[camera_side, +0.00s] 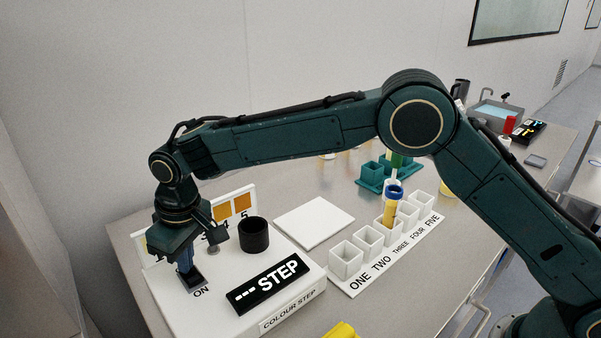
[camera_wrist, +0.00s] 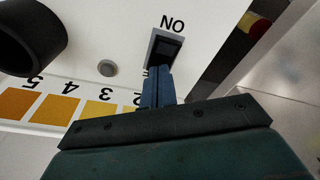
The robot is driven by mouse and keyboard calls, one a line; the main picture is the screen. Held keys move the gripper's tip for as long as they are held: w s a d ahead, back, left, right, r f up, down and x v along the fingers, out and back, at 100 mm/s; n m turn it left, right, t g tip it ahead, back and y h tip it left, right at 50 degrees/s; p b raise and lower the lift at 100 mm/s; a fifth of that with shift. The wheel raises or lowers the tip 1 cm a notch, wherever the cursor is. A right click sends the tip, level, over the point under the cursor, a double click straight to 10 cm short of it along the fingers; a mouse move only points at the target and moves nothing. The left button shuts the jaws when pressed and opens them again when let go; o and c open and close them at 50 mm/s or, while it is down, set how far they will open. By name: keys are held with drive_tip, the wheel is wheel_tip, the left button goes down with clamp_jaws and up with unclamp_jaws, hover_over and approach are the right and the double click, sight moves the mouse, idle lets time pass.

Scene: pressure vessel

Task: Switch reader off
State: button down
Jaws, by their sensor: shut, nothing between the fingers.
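The reader is a white box (camera_side: 225,305) at the left of the bench, with a black "--- STEP" display (camera_side: 268,284) and the label "COLOUR STEP" on its front edge. Its dark switch (camera_side: 192,281), marked "ON", is at the left of the top. The switch also shows in the wrist view (camera_wrist: 165,47), with the lettering upside down. My gripper (camera_side: 187,268) points down at the switch, its blue fingers shut and empty. In the wrist view the fingertips (camera_wrist: 157,70) are at the switch's edge; I cannot tell whether they touch it. The switch's exact tilt is unclear.
A black cup (camera_side: 253,235) and a grey round button (camera_side: 213,249) are on the reader, beside a numbered colour chart (camera_side: 237,205). A white plate (camera_side: 314,222) lies to the right. A white rack (camera_side: 347,262) labelled ONE to FIVE holds a yellow tube (camera_side: 390,211).

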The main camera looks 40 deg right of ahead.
drive_tip(key=shift+r, duration=0.1)
wheel_tip(320, 180, up, 7)
idle(1.1)
